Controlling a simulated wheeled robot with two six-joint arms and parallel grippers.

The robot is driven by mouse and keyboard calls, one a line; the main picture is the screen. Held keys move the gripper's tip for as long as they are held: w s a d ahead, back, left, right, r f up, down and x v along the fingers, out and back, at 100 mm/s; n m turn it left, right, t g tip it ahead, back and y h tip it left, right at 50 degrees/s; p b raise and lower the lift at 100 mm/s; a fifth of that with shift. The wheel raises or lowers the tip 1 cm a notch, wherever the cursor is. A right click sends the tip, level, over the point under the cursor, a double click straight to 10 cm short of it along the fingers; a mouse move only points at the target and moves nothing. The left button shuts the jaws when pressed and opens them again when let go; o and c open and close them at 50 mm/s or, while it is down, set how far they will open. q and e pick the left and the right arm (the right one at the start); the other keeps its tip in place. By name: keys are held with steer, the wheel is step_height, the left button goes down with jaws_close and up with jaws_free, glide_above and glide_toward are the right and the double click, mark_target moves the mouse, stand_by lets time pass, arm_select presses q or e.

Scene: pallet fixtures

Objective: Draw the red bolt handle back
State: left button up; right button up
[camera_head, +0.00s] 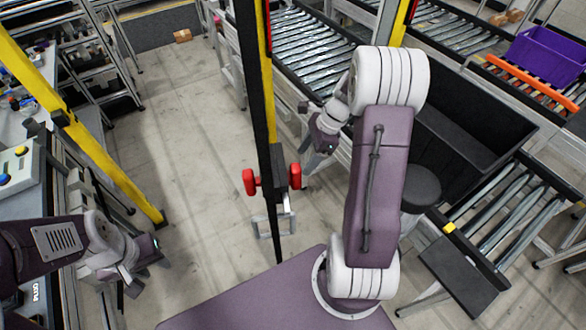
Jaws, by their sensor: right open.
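A black upright post (258,100) stands near the middle of the head view. A dark latch block with two red grips is on it: one red handle (250,182) sticks out on the left, another red handle (295,176) on the right. A pale metal bracket (272,224) hangs below. My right gripper (313,162) is open, pointing down, just right of the right red handle; it appears apart from it, though depth is hard to judge. My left gripper (150,262) is low at the left, far from the handles; its jaw opening is unclear.
Roller conveyors (305,45) run behind and to the right, with a black bin (450,130) and a purple crate (545,55). A yellow post (90,140) and a bench with buttons (18,165) stand left. Floor between the posts is clear.

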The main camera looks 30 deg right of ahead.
mark_target(296, 175)
steer(key=p+x, duration=0.1)
steer(key=x, duration=0.7)
steer(key=shift+w+f, duration=0.1)
steer(key=shift+f, duration=0.1)
steer(key=shift+s+a+r, duration=0.1)
steer(key=shift+s+r, duration=0.05)
steer(key=shift+s, duration=0.4)
steer(key=c, duration=0.5)
steer(key=shift+w, duration=0.25)
jaws_close()
arm_select(q)
steer(key=shift+s+a+r, duration=0.1)
steer(key=shift+s+r, duration=0.15)
steer(key=shift+r, duration=0.4)
arm_select(e)
steer(key=shift+s, duration=0.1)
